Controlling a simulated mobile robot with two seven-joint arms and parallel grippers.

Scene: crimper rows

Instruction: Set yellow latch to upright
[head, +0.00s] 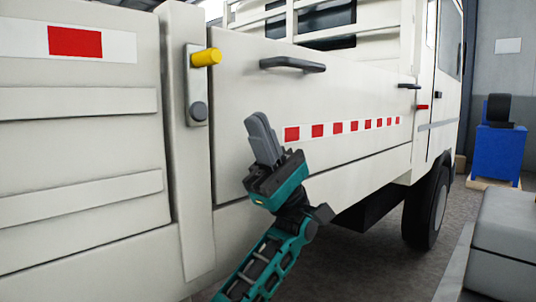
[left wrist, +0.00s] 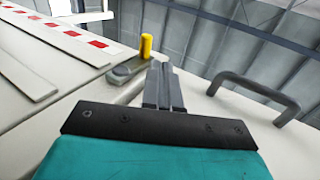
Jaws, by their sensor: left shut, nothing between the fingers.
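The yellow latch (head: 206,57) is a short yellow cylinder at the top of a grey plate (head: 196,80) on the white truck's side post. In the head view it sticks out from the plate, slightly toward the right. A round dark grey knob (head: 198,111) is at the plate's lower end. My left gripper (head: 259,124) is shut and empty, below and to the right of the latch, apart from it. The left wrist view shows the yellow latch (left wrist: 146,46) just beyond and left of the shut fingertips (left wrist: 163,70). My right gripper is not in view.
A dark grab handle (head: 292,64) juts from the truck panel right of the latch; it also shows in the left wrist view (left wrist: 255,88). The truck side (head: 240,150) is close to my left arm. A blue stand (head: 497,150) is far right.

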